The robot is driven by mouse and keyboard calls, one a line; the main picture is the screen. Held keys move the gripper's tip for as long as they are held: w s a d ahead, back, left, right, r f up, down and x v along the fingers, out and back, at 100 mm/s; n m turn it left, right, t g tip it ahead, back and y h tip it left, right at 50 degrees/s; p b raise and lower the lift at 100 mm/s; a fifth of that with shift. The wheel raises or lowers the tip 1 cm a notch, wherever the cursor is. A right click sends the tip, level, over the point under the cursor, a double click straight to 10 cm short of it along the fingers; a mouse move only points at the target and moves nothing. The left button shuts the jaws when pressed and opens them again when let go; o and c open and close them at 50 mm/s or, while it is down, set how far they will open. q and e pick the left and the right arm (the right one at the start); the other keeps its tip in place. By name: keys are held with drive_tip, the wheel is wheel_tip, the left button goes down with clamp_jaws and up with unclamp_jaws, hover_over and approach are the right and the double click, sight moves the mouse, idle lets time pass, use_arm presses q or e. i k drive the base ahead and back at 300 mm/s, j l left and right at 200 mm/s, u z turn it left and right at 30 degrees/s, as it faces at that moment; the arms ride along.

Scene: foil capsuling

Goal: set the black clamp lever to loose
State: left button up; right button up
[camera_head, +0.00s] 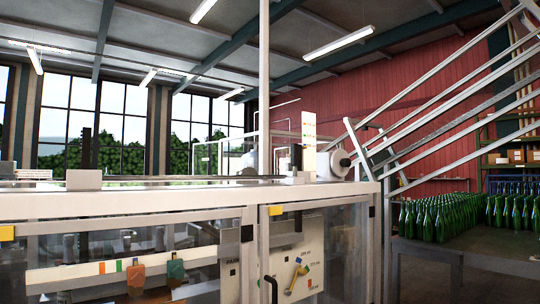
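I cannot make out a black clamp lever for certain. A light panel (312,262) with small printed labels shows behind the clear door of the machine. A yellow lever (296,276) with small coloured parts sits tilted on that panel. A dark curved handle (272,289) is at the bottom, in front of the door post, partly cut off by the picture edge. I cannot tell whether it is the clamp lever or a door handle. Neither of my grippers is in view.
The machine's white top frame (150,203) spans the left and middle. Clear doors close its front. Orange and green tags (175,270) hang inside. Slanted metal rails (440,95) rise at right. Many green bottles (437,218) stand on a dark table (470,256) at right.

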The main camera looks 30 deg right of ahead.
sight(295, 147)
drive_tip(key=i+l+u, duration=0.1)
drive_tip(key=l+u, duration=0.25)
drive_tip(key=l, duration=0.55)
drive_tip(key=l+u, duration=0.3)
drive_tip(key=l, duration=0.6)
drive_tip(key=l+u, duration=0.1)
drive_tip(key=l, duration=0.85)
drive_tip(key=k+l, duration=0.1)
drive_tip(key=l, duration=0.8)
drive_tip(key=u, duration=0.05)
